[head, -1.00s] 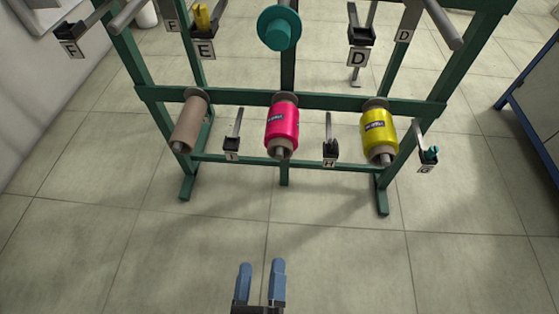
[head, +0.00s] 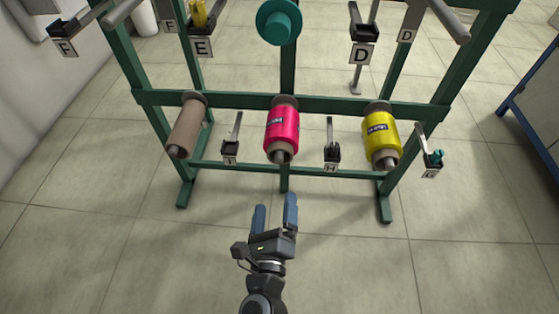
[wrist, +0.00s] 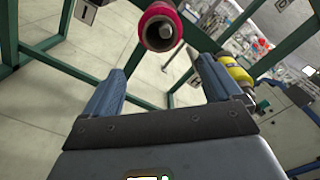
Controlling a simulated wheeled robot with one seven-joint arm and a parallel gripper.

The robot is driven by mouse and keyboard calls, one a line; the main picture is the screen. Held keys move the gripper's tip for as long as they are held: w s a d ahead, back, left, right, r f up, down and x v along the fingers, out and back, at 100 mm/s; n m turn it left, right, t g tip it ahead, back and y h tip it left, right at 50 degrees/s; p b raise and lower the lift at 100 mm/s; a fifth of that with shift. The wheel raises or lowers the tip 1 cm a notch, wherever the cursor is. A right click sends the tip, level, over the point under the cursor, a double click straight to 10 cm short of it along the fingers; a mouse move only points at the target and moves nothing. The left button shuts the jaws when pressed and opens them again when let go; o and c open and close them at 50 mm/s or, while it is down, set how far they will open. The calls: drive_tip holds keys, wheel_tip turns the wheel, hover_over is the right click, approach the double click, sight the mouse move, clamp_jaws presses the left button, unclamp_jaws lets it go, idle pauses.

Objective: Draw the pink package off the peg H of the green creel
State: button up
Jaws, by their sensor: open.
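The pink package (head: 282,128) sits on a peg in the lower row of the green creel (head: 220,98), between a bare brown tube and a yellow package. The label H (head: 331,168) hangs just to its right. In the wrist view the pink package (wrist: 160,27) shows end-on, with its tube and the peg tip facing me, beyond and above the fingertips. My gripper (head: 275,212) is open and empty, below and in front of the package, apart from it. Its two blue fingers also show in the wrist view (wrist: 160,82).
The yellow package (head: 381,138) is on the peg to the right and the brown tube (head: 187,127) on the peg to the left. Small black guides on arms stand between the pegs. A teal cone (head: 279,22) is above. A blue cabinet (head: 535,95) is at right. The floor in front is clear.

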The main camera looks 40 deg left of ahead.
sight(280, 158)
drive_tip(key=b+x, duration=0.5)
drive_tip(key=x, duration=0.8)
drive_tip(key=shift+d+f, duration=0.1)
drive_tip(key=shift+f, duration=0.05)
drive_tip(key=shift+w+a, duration=0.35)
drive_tip(key=shift+w, duration=0.15)
drive_tip(key=c, duration=1.1)
drive_tip(key=shift+o, duration=0.2)
drive_tip(key=shift+r, duration=0.3)
drive_tip(key=shift+r, duration=0.15)
